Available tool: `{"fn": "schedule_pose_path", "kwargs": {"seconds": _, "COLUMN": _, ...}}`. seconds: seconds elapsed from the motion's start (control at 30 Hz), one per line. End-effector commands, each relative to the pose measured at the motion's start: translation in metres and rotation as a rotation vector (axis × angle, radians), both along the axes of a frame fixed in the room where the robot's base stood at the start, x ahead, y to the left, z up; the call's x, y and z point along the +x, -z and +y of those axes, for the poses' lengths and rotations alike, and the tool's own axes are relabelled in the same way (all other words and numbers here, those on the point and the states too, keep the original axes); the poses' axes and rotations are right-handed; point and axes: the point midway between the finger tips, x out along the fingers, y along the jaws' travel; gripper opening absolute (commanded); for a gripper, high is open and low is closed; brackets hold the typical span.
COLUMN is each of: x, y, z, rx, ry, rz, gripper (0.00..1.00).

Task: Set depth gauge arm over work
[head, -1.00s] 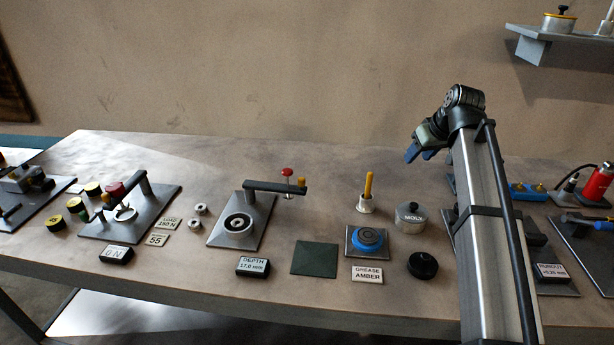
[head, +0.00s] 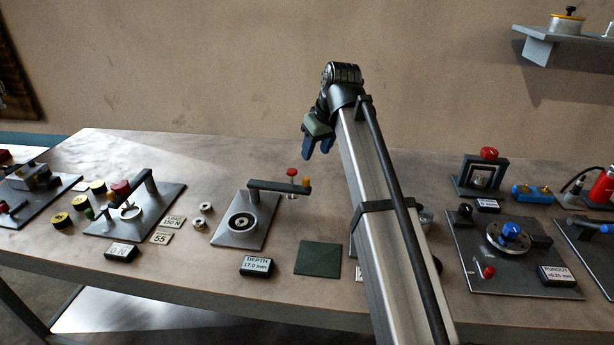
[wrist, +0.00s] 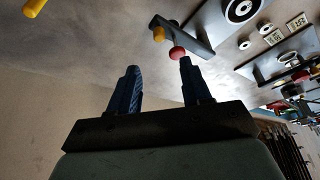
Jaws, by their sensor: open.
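The depth gauge is a grey plate with a post and a dark swing arm (head: 272,186). The arm reaches right from the post, past the plate's edge, and carries a red knob (head: 292,172) and a yellow tip (head: 306,182). The work, a ring-shaped part (head: 242,222), sits on the plate, clear of the arm. My gripper (head: 318,152) is open and empty, above and a little right of the arm's end. In the wrist view its blue fingers (wrist: 160,85) are apart, with the red knob (wrist: 177,53) and yellow tip (wrist: 158,34) beyond them.
A depth readout (head: 256,266) reads 17.0 mm in front of the plate. A dark green mat (head: 318,259) lies to the right. A load press (head: 130,208) and two small rings (head: 203,207) are to the left. A runout fixture (head: 510,240) stands at right. My arm hides the grease station.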

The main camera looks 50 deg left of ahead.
Motion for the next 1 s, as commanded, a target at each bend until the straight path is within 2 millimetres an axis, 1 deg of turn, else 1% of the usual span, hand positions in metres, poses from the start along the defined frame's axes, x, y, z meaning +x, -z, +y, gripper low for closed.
{"fn": "schedule_pose_path", "kwargs": {"seconds": 0.03, "x": 0.000, "y": 0.009, "z": 0.003, "rx": -0.003, "ry": 0.000, "rz": 0.001, "gripper": 0.48}}
{"fn": "schedule_pose_path", "kwargs": {"seconds": 0.2, "x": 0.001, "y": 0.037, "z": 0.014, "rx": -0.003, "ry": 0.000, "rz": 0.001, "gripper": 0.48}}
{"fn": "schedule_pose_path", "kwargs": {"seconds": 0.53, "x": 0.003, "y": 0.087, "z": 0.035, "rx": -0.001, "ry": 0.001, "rz": 0.000, "gripper": 0.48}}
{"fn": "schedule_pose_path", "kwargs": {"seconds": 0.73, "x": 0.003, "y": 0.105, "z": 0.043, "rx": -0.001, "ry": 0.001, "rz": 0.000, "gripper": 0.48}}
{"fn": "schedule_pose_path", "kwargs": {"seconds": 1.0, "x": 0.003, "y": 0.111, "z": 0.046, "rx": 0.001, "ry": 0.000, "rz": -0.001, "gripper": 0.48}}
